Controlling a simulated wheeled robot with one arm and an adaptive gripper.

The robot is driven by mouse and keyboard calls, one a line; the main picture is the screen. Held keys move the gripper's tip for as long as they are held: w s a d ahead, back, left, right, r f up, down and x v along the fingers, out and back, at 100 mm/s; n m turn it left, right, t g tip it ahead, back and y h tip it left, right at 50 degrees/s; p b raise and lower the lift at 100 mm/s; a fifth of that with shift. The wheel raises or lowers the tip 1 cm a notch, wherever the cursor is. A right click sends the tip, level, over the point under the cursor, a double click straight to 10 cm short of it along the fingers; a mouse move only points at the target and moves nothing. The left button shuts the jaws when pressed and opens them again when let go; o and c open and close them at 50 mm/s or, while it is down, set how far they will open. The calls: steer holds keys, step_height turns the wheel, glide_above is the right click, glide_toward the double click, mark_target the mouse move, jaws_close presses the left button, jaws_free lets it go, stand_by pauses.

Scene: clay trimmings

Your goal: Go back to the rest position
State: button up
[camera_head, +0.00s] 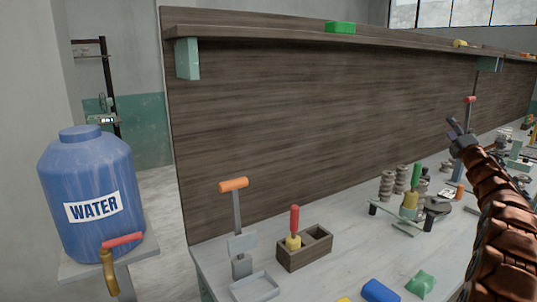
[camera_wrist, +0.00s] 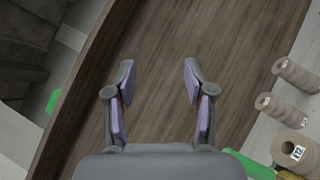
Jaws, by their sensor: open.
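My gripper (camera_head: 458,133) is at the right of the head view, raised above the workbench in front of the brown wooden back panel (camera_head: 320,120). In the wrist view my gripper (camera_wrist: 158,80) is open, with two purple-padded fingers apart and nothing between them. The wooden panel (camera_wrist: 225,50) fills the space behind the fingers. My copper-coloured arm rises from the lower right of the head view.
A blue water barrel (camera_head: 90,175) stands on the left. The bench (camera_head: 215,262) holds a wooden block (camera_head: 305,255) with a red-handled tool, an orange-handled tool (camera_head: 234,186), a blue item (camera_head: 380,291) and a green item (camera_head: 420,283). Several grey spools (camera_wrist: 297,75) sit at the right.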

steer(key=s+a+f+m+g+h, duration=0.1)
steer(key=a+m+g+h, duration=0.15)
steer(key=a+m, duration=0.3)
steer(key=s+a+f+m+g+h, duration=0.1)
steer(key=s+a+f+m+g, duration=0.1)
steer(key=a+m+g, duration=0.4)
steer(key=s+a+f+m+g+y, duration=0.1)
steer(key=s+a+f+m+g, duration=0.1)
steer(key=s+a+f, duration=0.45)
steer(key=s+a+f+m+g+y, duration=0.2)
steer(key=s+a+f, duration=0.2)
steer(key=s+a, duration=0.45)
steer(key=s+a+f+m+g+y, duration=0.1)
steer(key=s+a+f+g, duration=0.2)
steer(key=s+a, duration=0.4)
steer(key=s+a+f+m+g+y, duration=0.1)
steer(key=s+a+f+g, duration=0.3)
steer(key=s, duration=1.7)
steer(key=s+a+f+m+g+y, duration=0.2)
steer(key=s+a+f, duration=0.5)
steer(key=s+a, duration=0.4)
steer(key=s+m+g, duration=0.1)
steer(key=s+g, duration=0.1)
steer(key=s, duration=0.1)
steer(key=shift+p, duration=0.35)
